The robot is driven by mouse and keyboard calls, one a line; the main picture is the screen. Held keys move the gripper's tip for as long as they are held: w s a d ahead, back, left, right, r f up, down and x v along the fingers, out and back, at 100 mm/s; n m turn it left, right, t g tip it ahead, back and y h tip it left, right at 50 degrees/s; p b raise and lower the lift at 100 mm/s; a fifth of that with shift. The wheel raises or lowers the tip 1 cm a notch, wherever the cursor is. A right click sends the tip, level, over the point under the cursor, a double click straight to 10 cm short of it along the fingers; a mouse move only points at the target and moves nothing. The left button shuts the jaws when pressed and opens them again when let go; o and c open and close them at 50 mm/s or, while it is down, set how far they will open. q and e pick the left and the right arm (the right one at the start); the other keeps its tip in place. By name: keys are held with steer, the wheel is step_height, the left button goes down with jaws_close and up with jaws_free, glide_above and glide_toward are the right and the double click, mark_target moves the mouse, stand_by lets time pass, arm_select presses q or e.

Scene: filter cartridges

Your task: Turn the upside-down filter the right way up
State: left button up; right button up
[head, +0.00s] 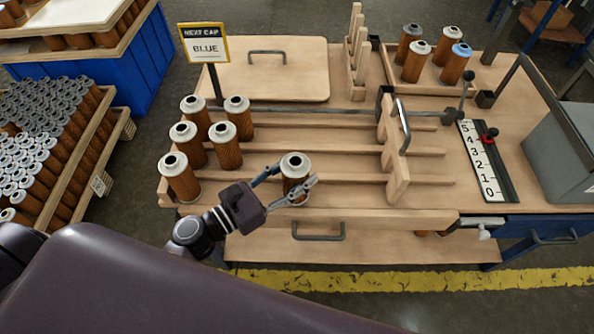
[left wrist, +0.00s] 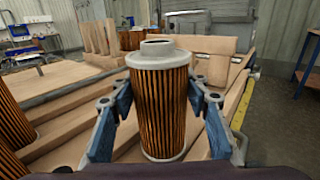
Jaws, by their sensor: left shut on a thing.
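My left gripper (head: 290,182) is shut around a brown pleated filter (head: 294,163) near the front edge of the wooden bench. In the left wrist view the same filter (left wrist: 161,105) stands upright between the blue fingers, its pale necked cap with the dark hole on top. I cannot tell whether its base rests on the wood. Several other filters (head: 187,150) stand in the lanes to the left, pale caps up. I see no filter clearly upside-down. My right gripper is not in view.
Wooden rails (head: 330,150) run right to an upright wooden gate (head: 396,150). A back-right tray (head: 490,76) holds several filters, one blue-capped. A sign (head: 204,43) reads "NEXT CAP BLUE". A number scale (head: 482,160) lies at right. The lanes right of the held filter are clear.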

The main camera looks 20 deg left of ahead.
arm_select(q)
steer(key=shift+f, duration=0.25)
steer(key=o, duration=1.3)
steer(key=v, duration=1.2)
